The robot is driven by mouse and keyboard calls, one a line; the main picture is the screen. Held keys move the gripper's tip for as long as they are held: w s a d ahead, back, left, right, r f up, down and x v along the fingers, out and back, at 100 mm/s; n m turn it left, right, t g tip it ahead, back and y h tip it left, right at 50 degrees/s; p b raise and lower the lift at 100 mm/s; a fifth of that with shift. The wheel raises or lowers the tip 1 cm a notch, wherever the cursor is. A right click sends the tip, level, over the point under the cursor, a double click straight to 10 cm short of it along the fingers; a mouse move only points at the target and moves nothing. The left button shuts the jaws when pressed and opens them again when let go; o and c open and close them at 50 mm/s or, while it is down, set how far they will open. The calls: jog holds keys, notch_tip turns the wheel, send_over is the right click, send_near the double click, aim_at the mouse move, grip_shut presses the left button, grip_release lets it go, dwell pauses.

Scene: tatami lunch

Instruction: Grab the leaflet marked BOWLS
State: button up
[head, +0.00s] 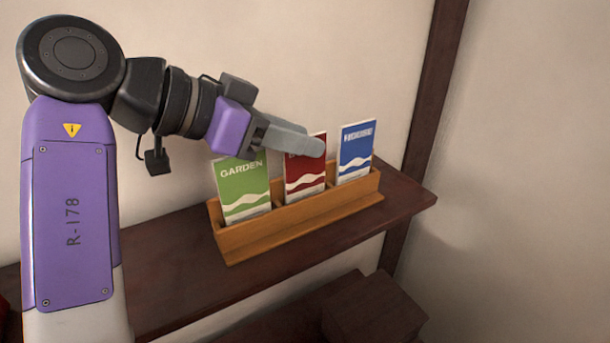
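Three leaflets stand upright in a wooden holder (300,217). The green leaflet (243,190) at the left reads GARDEN. The red leaflet (305,180) is in the middle; my fingers cover most of its heading, so I cannot read it in full. The blue leaflet (356,152) at the right has a white heading too small to read surely. My gripper (312,144) reaches in from the left, its grey fingers across the top of the red leaflet. The fingers overlap one another in this view, so their gap is hidden. I cannot tell whether they touch the red leaflet.
The holder stands on a dark wooden shelf (180,297) against a pale wall (330,60). A dark post (433,90) rises behind the shelf's right end. A dark box-like block (375,312) sits below. Bare shelf lies to the holder's left and right.

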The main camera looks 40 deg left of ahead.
grip_shut()
dwell(1.3)
